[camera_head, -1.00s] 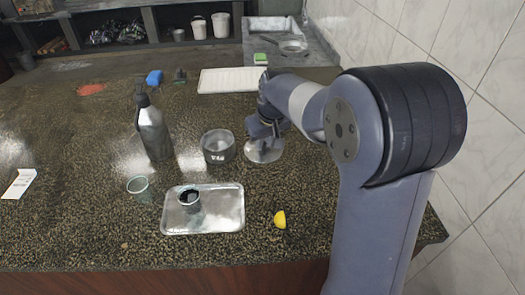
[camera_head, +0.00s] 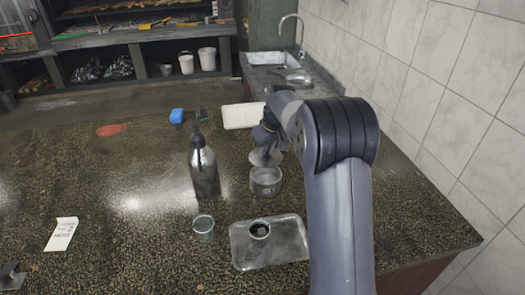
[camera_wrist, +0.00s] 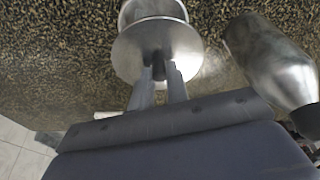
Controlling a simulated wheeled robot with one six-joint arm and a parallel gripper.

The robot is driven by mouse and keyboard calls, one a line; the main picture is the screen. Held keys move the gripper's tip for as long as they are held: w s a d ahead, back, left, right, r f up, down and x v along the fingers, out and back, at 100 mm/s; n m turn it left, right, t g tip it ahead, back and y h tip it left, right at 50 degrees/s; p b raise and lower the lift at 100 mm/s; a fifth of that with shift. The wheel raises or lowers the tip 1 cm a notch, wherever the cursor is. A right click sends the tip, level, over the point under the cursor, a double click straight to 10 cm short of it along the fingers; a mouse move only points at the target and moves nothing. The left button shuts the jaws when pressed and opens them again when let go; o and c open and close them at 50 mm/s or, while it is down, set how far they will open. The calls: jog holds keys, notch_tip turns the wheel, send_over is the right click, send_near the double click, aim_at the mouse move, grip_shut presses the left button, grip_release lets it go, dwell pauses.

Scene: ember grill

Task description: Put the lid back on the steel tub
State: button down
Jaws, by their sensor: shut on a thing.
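The steel tub (camera_head: 266,182) stands upright and open on the speckled counter, right of the dark pump bottle. My gripper (camera_head: 268,142) is just behind and above it, shut on the knob of the round steel lid (camera_head: 262,158). In the head view the lid shows at the tub's far rim, partly hidden by the gripper. In the wrist view the fingers (camera_wrist: 160,72) hold the dark knob in the middle of the lid (camera_wrist: 135,50). The tub (camera_wrist: 150,8) shows beyond it, partly covered by the lid. I cannot tell whether lid and tub touch.
The pump bottle (camera_head: 204,172) stands close to the tub's left; it also shows in the wrist view (camera_wrist: 268,58). In front are a glass cup (camera_head: 204,228) and a metal tray (camera_head: 290,236) holding a small dark cup (camera_head: 259,230). A white board (camera_head: 242,116) lies behind.

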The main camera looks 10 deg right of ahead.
aim_at(269, 158)
jog(key=shift+f+b, duration=2.2)
jog(key=shift+f, duration=0.95)
jog(key=shift+d+f, duration=0.1)
jog(key=c, duration=0.8)
grip_release()
jog(key=shift+r+p, duration=2.75)
jog(key=shift+r, duration=0.8)
